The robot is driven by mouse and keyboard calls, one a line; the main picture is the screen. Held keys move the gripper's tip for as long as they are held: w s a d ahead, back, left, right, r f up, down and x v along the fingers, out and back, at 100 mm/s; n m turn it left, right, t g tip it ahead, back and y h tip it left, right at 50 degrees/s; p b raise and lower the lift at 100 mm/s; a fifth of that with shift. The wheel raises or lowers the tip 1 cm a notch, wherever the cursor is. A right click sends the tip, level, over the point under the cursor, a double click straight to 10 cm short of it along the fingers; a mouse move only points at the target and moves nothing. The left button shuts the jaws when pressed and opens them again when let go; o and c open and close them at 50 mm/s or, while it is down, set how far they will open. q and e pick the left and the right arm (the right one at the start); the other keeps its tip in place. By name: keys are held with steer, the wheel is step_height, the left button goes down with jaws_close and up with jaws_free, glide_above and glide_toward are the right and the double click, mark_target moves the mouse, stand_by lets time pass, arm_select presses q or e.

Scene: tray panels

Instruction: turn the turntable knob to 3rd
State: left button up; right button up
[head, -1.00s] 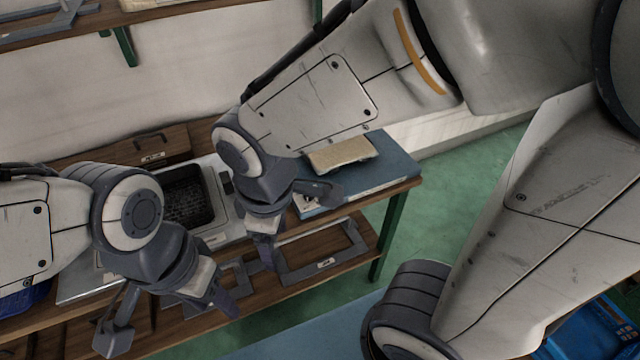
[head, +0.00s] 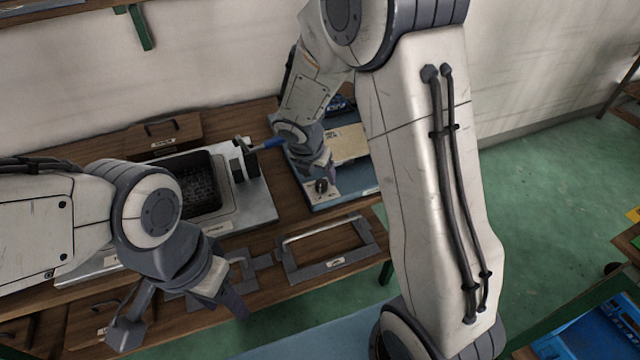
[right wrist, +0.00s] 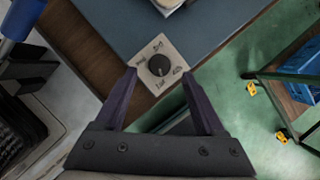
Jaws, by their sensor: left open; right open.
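The turntable knob (right wrist: 159,66) is a round black dial on a pale square plate (right wrist: 172,48) with several dark marks around it. The marks and the pointer setting are too small to read. In the head view the knob (head: 321,186) sits at the front corner of a blue panel (head: 357,191). My right gripper (right wrist: 160,73) is open, its two fingertips either side of the knob in the picture; I cannot tell whether they touch it. It also shows in the head view (head: 320,168), just behind the knob. My left gripper (head: 181,320) is open and empty at lower left.
A beige block (head: 350,143) lies on the blue panel. To its left are a blue-handled lever (head: 262,146) and a grey tray with a dark basin (head: 228,212).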

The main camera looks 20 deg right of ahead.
mark_target(321, 183)
steer(key=b+x, duration=0.1)
steer(key=x, duration=0.3)
steer(key=shift+f, duration=0.15)
jaws_close()
